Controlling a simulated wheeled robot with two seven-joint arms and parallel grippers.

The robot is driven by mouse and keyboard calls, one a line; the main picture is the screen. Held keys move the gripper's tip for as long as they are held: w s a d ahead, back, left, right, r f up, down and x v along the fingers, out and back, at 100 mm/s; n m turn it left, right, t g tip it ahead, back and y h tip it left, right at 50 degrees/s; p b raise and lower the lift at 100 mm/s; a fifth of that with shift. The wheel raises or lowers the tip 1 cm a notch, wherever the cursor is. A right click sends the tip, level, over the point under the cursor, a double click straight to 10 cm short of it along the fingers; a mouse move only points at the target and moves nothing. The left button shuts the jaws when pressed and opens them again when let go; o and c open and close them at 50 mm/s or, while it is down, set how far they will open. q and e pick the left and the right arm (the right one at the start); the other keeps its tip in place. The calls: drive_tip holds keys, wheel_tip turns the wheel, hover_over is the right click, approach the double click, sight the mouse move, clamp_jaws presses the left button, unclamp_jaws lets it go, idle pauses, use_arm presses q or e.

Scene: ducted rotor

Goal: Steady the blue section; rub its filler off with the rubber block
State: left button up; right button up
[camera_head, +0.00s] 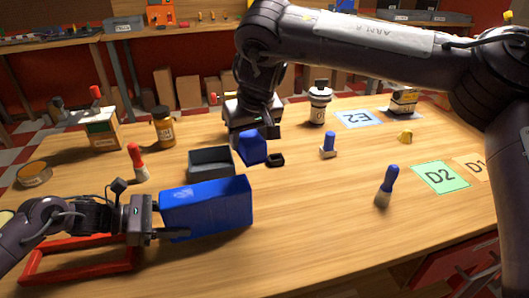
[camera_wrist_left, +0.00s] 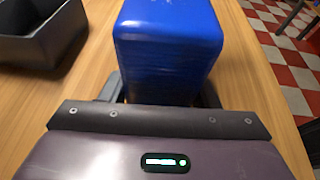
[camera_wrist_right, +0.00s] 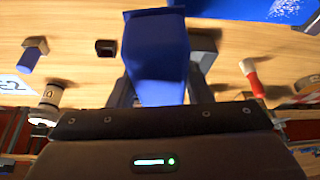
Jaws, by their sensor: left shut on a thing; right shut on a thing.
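The blue section (camera_head: 207,208) is a long blue box at the front left of the table. My left gripper (camera_head: 160,232) is shut on its left end, and the section fills the space between the fingers in the left wrist view (camera_wrist_left: 168,45). My right gripper (camera_head: 258,133) is shut on a smaller blue block (camera_head: 252,149), seemingly the rubber block, behind the section and apart from it. The block hangs between the fingers in the right wrist view (camera_wrist_right: 156,58). There, a pale speckled patch, seemingly filler (camera_wrist_right: 287,9), shows on the section (camera_wrist_right: 235,10).
A grey open bin (camera_head: 211,164) stands just behind the section. A red frame (camera_head: 80,262) lies at the front left. A small black tray (camera_head: 275,160), a blue-handled brush (camera_head: 387,187) and another blue-topped tool (camera_head: 329,146) stand to the right. The front middle is clear.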

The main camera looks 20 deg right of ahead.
drive_tip(key=a, duration=1.1)
wheel_tip(320, 180, up, 3)
drive_tip(key=m, duration=0.2)
hover_over(179, 190)
drive_tip(key=s+a, duration=0.1)
drive_tip(key=s, duration=0.1)
drive_tip(key=shift+h, duration=0.4)
drive_tip(key=shift+w+a+f, duration=0.1)
drive_tip(key=shift+f, duration=1.55)
drive_tip(key=shift+a+f, duration=0.1)
drive_tip(key=shift+f, duration=1.5)
drive_tip(key=shift+w+d+f, duration=0.1)
drive_tip(key=shift+d+f, duration=0.65)
drive_tip(key=shift+f, duration=0.1)
drive_tip(key=shift+c, duration=0.5)
drive_tip(key=shift+d+r, duration=0.1)
drive_tip(key=shift+d, duration=1.1)
drive_tip(key=shift+a, duration=2.05)
wheel_tip(179, 190, up, 2)
drive_tip(key=shift+r, duration=0.25)
wheel_tip(179, 190, up, 6)
drive_tip(key=shift+d+f, duration=0.1)
